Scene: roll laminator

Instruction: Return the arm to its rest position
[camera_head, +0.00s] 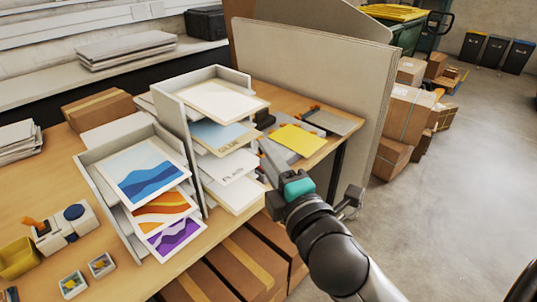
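My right arm comes in from the lower right, over the front edge of the wooden table. Its gripper (268,162), just beyond a teal section, points up and left. It is beside the right side of the white tiered paper rack (205,150), close to the sheets that stick out. I see nothing clearly held in it. The fingers are small and seen from behind, so their opening is unclear. I cannot tell whether they touch the rack's sheets. My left gripper is not in view.
A tray of printed sheets (90,170) stands left of the rack. A yellow sheet (298,140) and a grey flat device (332,121) lie at the table's right end. A tall grey panel (320,70) rises behind. Cardboard boxes (232,265) sit below. Open floor (440,220) lies right.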

